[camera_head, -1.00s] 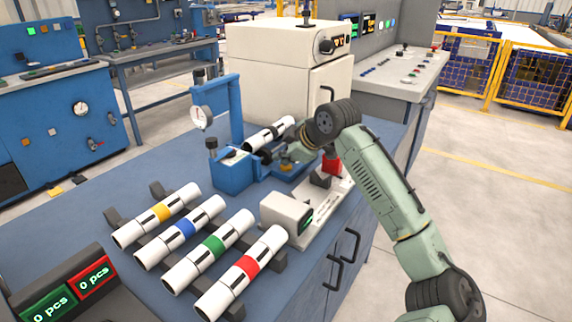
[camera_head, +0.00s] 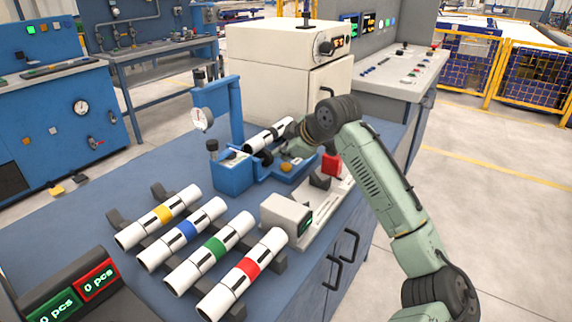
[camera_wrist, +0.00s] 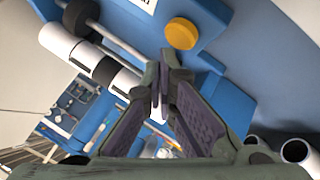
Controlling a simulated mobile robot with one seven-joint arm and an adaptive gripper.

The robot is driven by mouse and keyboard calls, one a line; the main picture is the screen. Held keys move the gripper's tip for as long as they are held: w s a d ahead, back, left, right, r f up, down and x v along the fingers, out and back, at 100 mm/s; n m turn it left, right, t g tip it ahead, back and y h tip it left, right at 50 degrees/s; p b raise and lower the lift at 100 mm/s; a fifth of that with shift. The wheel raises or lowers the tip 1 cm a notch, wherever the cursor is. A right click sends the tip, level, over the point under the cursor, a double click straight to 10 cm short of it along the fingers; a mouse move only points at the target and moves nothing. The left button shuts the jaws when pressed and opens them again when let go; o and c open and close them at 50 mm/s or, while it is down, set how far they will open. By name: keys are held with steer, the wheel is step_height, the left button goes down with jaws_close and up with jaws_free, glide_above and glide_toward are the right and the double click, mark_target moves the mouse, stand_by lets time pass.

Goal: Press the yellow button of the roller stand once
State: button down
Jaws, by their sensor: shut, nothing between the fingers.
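The blue roller stand (camera_head: 258,172) stands on the workbench, with a white and black pipe (camera_head: 268,134) lying across its rollers. Its round yellow button (camera_head: 286,167) is on the low right part of the stand. In the wrist view the yellow button (camera_wrist: 181,34) shows whole and uncovered, just above and right of the fingertips. My gripper (camera_wrist: 163,68) is shut and empty. It hangs over the stand beside the button, and the wrist view shows a visible offset between tips and button. In the head view my arm partly hides the fingers.
Several banded pipes (camera_head: 207,257) lie on a dark rack at the front left. A cream cabinet (camera_head: 285,70) stands behind.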

mark_target(284, 166)
steer(key=shift+r, duration=0.15)
step_height(284, 166, up, 5)
steer(key=p, duration=0.4)
stand_by(0.5)
